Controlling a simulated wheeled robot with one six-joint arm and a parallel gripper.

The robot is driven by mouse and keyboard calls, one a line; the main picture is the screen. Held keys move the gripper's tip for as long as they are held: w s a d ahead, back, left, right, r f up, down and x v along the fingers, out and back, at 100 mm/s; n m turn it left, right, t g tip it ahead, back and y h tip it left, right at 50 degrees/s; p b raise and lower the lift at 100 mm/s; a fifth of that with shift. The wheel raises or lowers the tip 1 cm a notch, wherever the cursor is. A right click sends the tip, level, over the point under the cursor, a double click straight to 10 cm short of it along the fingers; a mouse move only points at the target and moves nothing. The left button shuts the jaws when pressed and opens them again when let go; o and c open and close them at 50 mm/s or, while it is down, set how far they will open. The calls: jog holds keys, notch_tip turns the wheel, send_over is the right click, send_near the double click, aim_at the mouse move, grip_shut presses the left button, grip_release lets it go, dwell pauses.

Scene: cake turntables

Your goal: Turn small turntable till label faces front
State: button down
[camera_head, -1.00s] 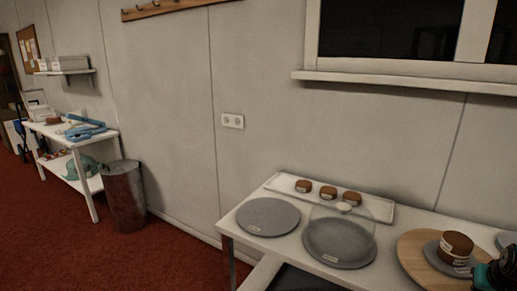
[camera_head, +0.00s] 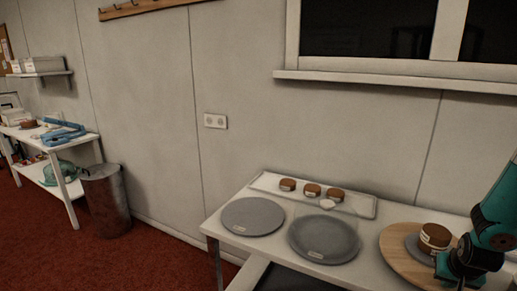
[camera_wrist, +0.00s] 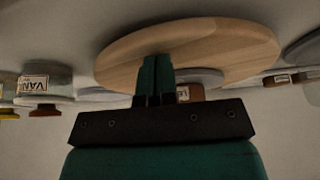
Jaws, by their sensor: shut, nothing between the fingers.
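A small grey turntable (camera_head: 413,246) sits on a round wooden board (camera_head: 394,255) at the right of the table in the head view. A brown cake (camera_head: 434,236) with a pale label band stands on it. In the wrist view, which looks upside down, the wooden board (camera_wrist: 215,50) fills the upper middle, with the small turntable (camera_wrist: 209,75) and the labelled cake (camera_wrist: 190,93) partly behind my fingers. My gripper (camera_wrist: 157,65) is shut and empty in front of them. In the head view my gripper (camera_head: 462,268) is at the board's right front and hides part of the small turntable.
A bin (camera_head: 105,203) and a side table (camera_head: 72,189) stand far left.

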jog(key=shift+w+a, duration=0.35)
jog(key=shift+a, duration=0.3)
jog(key=shift+w+a, duration=0.3)
jog(key=shift+a, duration=0.35)
jog(key=shift+r+p, duration=1)
jog(key=shift+r, duration=0.4)
jog(key=shift+r, duration=0.1)
notch_tip(320, 180, up, 6)
jog(key=p, duration=0.4)
